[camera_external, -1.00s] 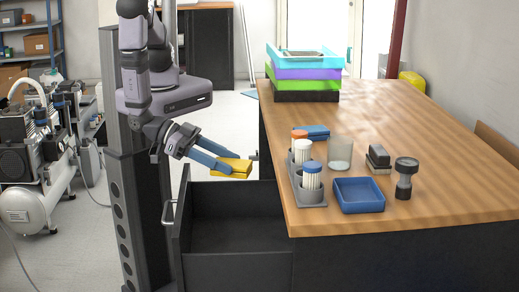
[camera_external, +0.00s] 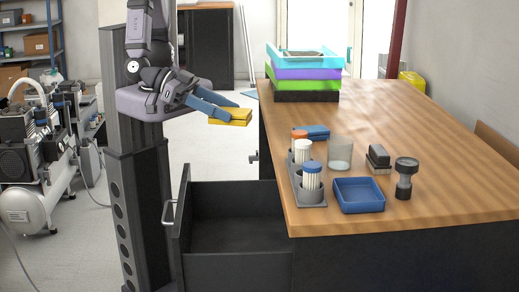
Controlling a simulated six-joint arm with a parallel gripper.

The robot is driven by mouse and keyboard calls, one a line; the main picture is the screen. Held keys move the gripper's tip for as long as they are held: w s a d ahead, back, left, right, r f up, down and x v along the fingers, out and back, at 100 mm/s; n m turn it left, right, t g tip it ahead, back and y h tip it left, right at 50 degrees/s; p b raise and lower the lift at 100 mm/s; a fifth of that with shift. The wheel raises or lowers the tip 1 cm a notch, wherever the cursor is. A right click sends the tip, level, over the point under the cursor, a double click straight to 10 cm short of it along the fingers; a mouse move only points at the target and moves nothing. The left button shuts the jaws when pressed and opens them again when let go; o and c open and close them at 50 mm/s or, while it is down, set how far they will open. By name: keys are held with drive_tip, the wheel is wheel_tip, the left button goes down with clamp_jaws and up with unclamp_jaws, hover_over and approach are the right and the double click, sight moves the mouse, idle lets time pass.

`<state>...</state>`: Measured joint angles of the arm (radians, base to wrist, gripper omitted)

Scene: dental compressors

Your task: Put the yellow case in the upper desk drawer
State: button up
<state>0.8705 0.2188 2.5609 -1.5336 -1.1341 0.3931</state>
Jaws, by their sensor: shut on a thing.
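My gripper (camera_external: 222,113) is shut on the yellow case (camera_external: 231,117), which sticks out from between the blue fingers. The case is held in the air, higher than the open drawer and left of the desk's edge. The upper desk drawer (camera_external: 232,268) is pulled out at the desk's near left side. Its inside is dark, and the part that shows is empty. Its handle (camera_external: 169,212) is on the left face.
Compressors (camera_external: 35,160) stand at the left.

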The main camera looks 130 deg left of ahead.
wheel_tip(320, 180, up, 3)
drive_tip(key=shift+f, duration=0.1)
drive_tip(key=w+a, duration=0.6)
drive_tip(key=w, duration=0.1)
drive_tip(key=n+g+y, duration=0.2)
drive_tip(key=n+y, duration=0.1)
hover_over(333, 131)
drive_tip(key=shift+a+f+p, duration=0.15)
drive_tip(key=shift+f+p, duration=0.65)
drive_tip(key=shift+f, duration=6.85)
drive_tip(key=shift+f, duration=0.1)
